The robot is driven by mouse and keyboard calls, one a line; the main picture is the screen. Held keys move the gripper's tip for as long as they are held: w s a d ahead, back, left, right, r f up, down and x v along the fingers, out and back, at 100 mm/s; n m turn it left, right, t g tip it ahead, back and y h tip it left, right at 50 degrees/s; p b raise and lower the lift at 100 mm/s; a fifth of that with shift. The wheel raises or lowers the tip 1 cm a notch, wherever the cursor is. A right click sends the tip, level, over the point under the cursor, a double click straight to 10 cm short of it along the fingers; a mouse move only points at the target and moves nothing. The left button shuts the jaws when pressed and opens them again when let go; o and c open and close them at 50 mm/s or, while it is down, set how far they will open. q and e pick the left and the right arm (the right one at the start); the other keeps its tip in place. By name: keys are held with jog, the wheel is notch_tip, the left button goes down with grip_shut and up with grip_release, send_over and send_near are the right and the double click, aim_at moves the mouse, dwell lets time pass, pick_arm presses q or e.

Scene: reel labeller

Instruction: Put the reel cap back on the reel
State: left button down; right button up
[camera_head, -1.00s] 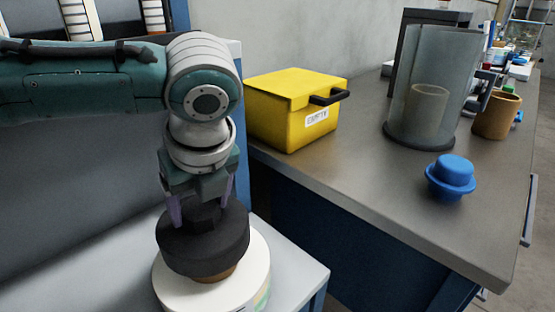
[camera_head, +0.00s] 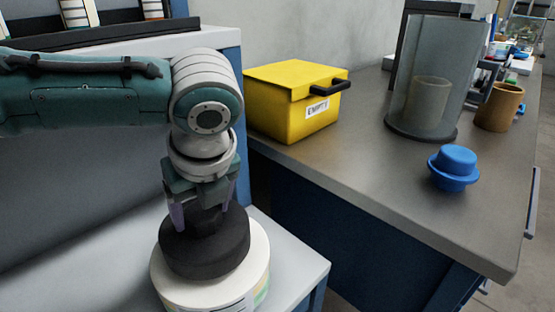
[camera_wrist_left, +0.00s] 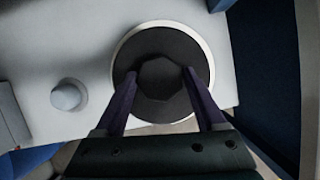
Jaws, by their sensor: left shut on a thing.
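The reel cap (camera_head: 203,254) is a black disc with a raised knob on top. My left gripper (camera_head: 204,218) is shut on its knob from above. The reel (camera_head: 258,268) is a white round body with a coloured label, and the cap sits over its top, slightly toward the back left in the head view. In the left wrist view the cap (camera_wrist_left: 146,107) lies within a thin pale rim of the reel (camera_wrist_left: 121,54), with the fingers on either side of the knob. Whether the cap is fully seated cannot be told. My right gripper is not in view.
The reel stands on a light grey surface (camera_head: 291,259) near its corner. On the counter to the right are a yellow box (camera_head: 295,103) marked EMPTY, a clear cylinder (camera_head: 425,75), a brown mug (camera_head: 499,107) and a blue lidded object (camera_head: 454,168). A small pale knob (camera_wrist_left: 68,95) shows in the wrist view.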

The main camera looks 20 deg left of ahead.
pick_arm(q)
jog(key=shift+f, duration=0.65)
grip_release()
jog(key=shift+r, duration=0.1)
jog(key=p+v, duration=0.2)
jog(key=v, duration=0.7)
jog(key=shift+r, duration=0.35)
jog(key=shift+d, duration=0.1)
